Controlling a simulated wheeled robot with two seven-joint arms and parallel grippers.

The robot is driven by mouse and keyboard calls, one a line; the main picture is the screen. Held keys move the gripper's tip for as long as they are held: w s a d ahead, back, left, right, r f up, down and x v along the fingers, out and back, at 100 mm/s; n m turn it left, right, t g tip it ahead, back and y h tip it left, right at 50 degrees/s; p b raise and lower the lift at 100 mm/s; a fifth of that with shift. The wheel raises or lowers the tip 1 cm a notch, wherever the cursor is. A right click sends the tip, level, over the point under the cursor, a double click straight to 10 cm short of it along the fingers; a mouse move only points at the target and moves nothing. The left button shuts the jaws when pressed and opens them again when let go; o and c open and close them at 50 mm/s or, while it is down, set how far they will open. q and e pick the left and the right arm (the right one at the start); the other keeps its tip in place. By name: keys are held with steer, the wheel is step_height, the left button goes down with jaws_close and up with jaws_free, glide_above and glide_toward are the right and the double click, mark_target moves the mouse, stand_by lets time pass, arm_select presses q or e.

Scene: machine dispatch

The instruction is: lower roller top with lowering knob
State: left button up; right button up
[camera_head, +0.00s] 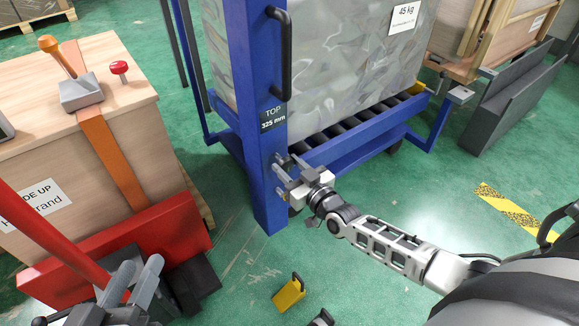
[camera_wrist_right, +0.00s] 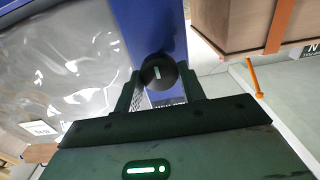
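The lowering knob (camera_wrist_right: 158,72) is a round black knob with a pale line mark, on the blue post of the roller top (camera_head: 262,160). In the right wrist view it appears between the fingertips of my right gripper (camera_wrist_right: 160,84); I see no clear grip on it. In the head view my right gripper (camera_head: 285,178) is at the post, below the "TOP 325 mm" label, and hides the knob. The roller top's dark rollers (camera_head: 345,124) carry a large wrapped block (camera_head: 340,60). My left gripper (camera_head: 133,284) is at the lower left, fingers apart and empty.
A wooden crate (camera_head: 130,120) with an orange strap stands at the left, with a red metal part (camera_head: 160,240) before it. A yellow block (camera_head: 289,293) lies on the green floor. Grey panels (camera_head: 515,95) stand at the right.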

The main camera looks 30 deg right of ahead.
steer(key=shift+m, duration=0.3)
steer(key=m, duration=0.4)
steer(key=shift+d, duration=0.1)
steer(key=m+b, duration=0.1)
steer(key=m, duration=0.3)
steer(key=shift+f, duration=0.1)
steer(key=m+b, duration=0.1)
steer(key=m, duration=0.3)
steer(key=shift+d+f+m, duration=0.1)
steer(key=shift+f+m, duration=0.05)
steer(key=shift+m, duration=0.15)
steer(key=shift+m+b, duration=0.4)
steer(key=shift+m, duration=0.8)
arm_select(q)
steer(key=shift+d+r+n+t+h+b, duration=0.3)
steer(key=shift+d+r+n+t+h, duration=0.1)
steer(key=shift+r+n+h, duration=0.15)
arm_select(e)
steer(key=shift+m, duration=1.1)
arm_select(q)
steer(key=shift+w+a+r, duration=0.1)
steer(key=shift+r, duration=0.05)
steer(key=shift+m, duration=0.25)
